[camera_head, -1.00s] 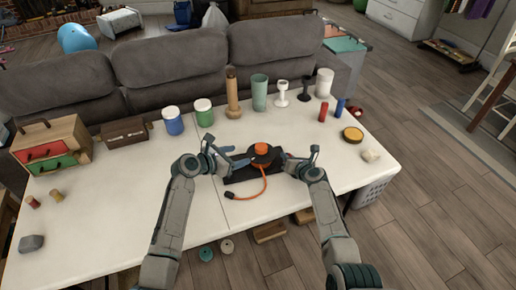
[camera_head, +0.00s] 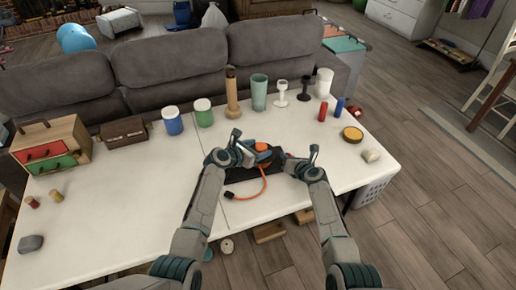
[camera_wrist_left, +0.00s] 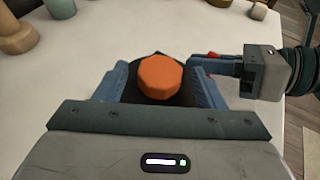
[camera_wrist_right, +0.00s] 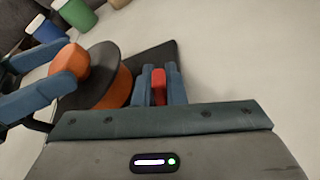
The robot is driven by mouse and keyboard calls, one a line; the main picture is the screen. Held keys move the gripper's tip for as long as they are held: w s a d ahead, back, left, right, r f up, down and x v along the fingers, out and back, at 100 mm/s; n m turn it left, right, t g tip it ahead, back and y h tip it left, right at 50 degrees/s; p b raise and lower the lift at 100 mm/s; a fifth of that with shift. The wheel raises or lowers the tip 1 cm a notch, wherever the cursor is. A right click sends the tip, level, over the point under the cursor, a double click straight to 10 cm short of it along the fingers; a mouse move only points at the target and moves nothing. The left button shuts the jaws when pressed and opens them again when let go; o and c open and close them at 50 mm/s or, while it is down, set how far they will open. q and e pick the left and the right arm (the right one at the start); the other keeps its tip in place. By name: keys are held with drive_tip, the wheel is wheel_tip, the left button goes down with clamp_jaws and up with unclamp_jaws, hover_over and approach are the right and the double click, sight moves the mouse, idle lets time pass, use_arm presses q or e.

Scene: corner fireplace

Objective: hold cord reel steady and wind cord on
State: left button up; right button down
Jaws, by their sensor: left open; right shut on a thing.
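The cord reel has a black disc (camera_wrist_right: 97,55) with an orange knob (camera_wrist_left: 160,77) on top, and orange cord (camera_wrist_right: 117,92) shows under the disc. It sits on a black base board (camera_head: 238,175) on the table. A loose length of orange cord (camera_head: 264,186) trails from it toward the table's front. My left gripper (camera_head: 254,153) is open over the reel, its fingers on either side of the knob; contact is unclear. My right gripper (camera_wrist_right: 159,82) is shut on a small red part (camera_wrist_right: 158,92) at the base's right side.
A yellow-topped tin (camera_head: 352,135) and a pale cylinder (camera_head: 371,156) lie to the right. A wooden drawer box (camera_head: 52,147) stands far left.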

use_arm(q)
drive_tip(key=shift+w+d+f, duration=0.1)
drive_tip(key=shift+w+d, duration=0.05)
drive_tip(key=shift+w, duration=0.05)
drive_tip(key=c, duration=1)
drive_tip(key=shift+o, duration=0.2)
drive_tip(key=m+g+h, duration=0.2)
drive_tip(key=shift+w+a+m, duration=0.2)
drive_tip(key=shift+m, duration=0.2)
drive_tip(key=shift+w+a+m+g+h, duration=0.1)
drive_tip(key=shift+m+g+h, duration=1)
drive_tip(key=shift+m+g, duration=0.6)
drive_tip(key=shift+f+g, duration=0.1)
drive_tip(key=shift+g, duration=0.2)
